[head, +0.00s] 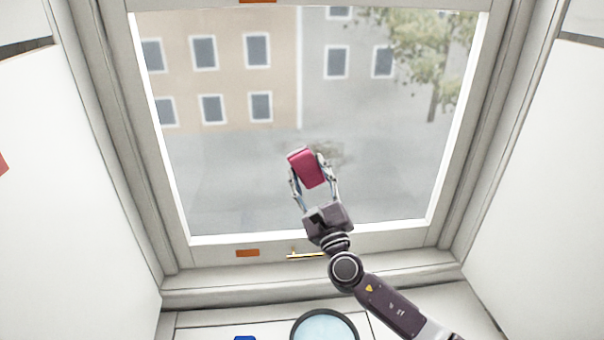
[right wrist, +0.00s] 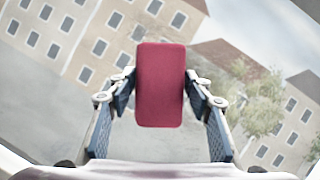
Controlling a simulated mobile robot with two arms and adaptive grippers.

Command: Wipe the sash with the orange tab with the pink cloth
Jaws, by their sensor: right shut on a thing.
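The window sash (head: 205,256) stands straight ahead in the head view, with a pale frame around one large pane. An orange tab (head: 248,253) sits on its bottom rail, and another orange piece (head: 258,1) shows at the top edge. A brownish smudge (head: 328,150) shows on the glass beside the cloth. My right gripper (head: 311,178) is shut on the pink cloth (head: 305,167), a thick folded block, in front of the lower middle of the pane. In the right wrist view the cloth (right wrist: 160,85) sits between both fingers. I cannot tell whether it touches the glass. My left gripper is out of view.
A brass handle (head: 306,256) is on the bottom rail, close to my right wrist. A round dark-rimmed container with pale blue inside (head: 324,327) and a blue object (head: 245,338) stand below the sill. White walls (head: 70,190) flank the window. A red patch (head: 3,163) shows far left.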

